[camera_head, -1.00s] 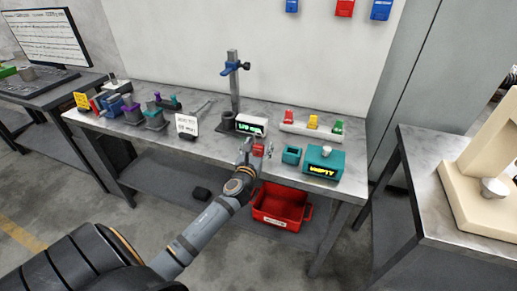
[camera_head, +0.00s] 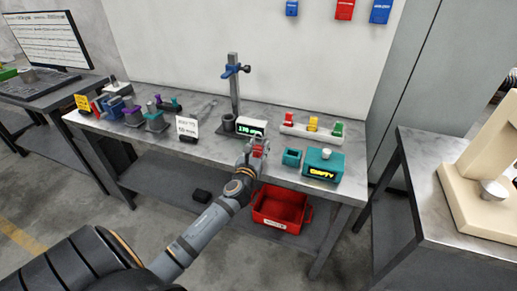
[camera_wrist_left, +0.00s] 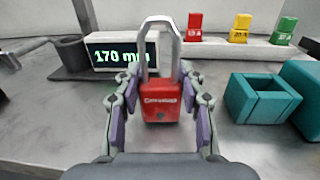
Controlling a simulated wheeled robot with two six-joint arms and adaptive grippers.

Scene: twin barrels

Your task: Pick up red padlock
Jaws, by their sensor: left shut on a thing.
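The red padlock (camera_wrist_left: 161,102) with a tall silver shackle stands between the two fingers of my left gripper (camera_wrist_left: 160,125) in the left wrist view. The fingers, with purple pads, are shut on its red body from both sides. In the head view the padlock (camera_head: 258,152) is a small red patch at the tip of my left gripper (camera_head: 257,147), over the front part of the grey bench. I cannot tell whether it touches the bench top. My right gripper is not in view.
A display (camera_wrist_left: 120,56) reading 170 mm stands behind the padlock. A teal open box (camera_wrist_left: 262,99) and a teal unit marked EMPTY (camera_head: 323,165) are to the right. Red, yellow and green blocks sit on a white rack (camera_head: 311,132). A red bin (camera_head: 281,208) is below.

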